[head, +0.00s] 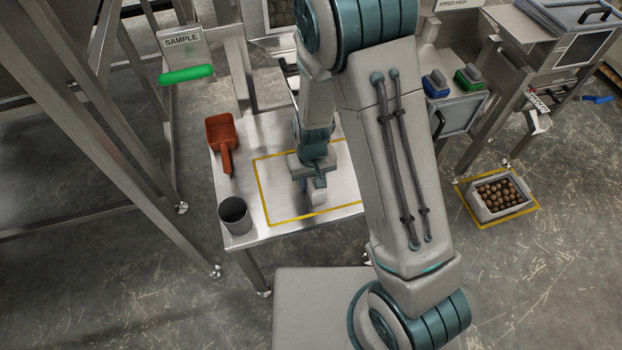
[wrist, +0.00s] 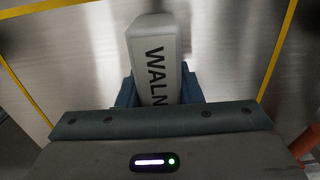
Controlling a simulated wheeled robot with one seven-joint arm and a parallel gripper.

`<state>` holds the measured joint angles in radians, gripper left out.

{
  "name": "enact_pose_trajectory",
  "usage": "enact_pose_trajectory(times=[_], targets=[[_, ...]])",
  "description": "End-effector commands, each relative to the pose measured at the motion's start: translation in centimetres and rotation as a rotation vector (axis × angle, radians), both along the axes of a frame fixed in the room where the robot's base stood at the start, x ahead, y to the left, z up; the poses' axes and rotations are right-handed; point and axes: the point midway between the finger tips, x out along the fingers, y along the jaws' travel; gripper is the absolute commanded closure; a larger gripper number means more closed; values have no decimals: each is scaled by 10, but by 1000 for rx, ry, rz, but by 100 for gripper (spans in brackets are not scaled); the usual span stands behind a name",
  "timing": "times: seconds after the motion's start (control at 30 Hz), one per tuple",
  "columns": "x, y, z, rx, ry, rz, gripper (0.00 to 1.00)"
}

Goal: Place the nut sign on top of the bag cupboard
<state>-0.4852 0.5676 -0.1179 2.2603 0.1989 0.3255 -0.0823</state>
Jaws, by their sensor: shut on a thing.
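The nut sign is a pale block with dark letters reading "WALN" in the wrist view (wrist: 160,62); the rest of the word is hidden by my gripper. My gripper (wrist: 160,92) is shut on it, with a blue-grey finger on each side. In the head view my gripper (head: 314,184) points down inside the yellow outline on the metal table, and the pale sign (head: 318,198) shows below it. I cannot tell whether the sign touches the table. No cupboard is labelled as the bag cupboard; a grey unit (head: 455,115) stands at the right.
The metal table (head: 290,232) carries a red-brown scoop (head: 222,140) and a grey cup (head: 235,216) on its left side. Blue (head: 436,84) and green (head: 469,77) items top the grey unit. A crate (head: 482,211) of brown nuts sits on the floor at right.

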Motion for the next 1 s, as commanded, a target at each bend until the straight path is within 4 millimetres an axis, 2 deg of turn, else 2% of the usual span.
enact_pose_trajectory(times=[0.3,0.33,0.4,0.77,1.0], targets=[[0,0,-4,1,-2,1,92],[0,0,-3,1,-2,1,62],[0,0,-2,1,-2,1,46],[0,0,0,1,-2,1,46],[1,0,19,2,-3,1,46]])
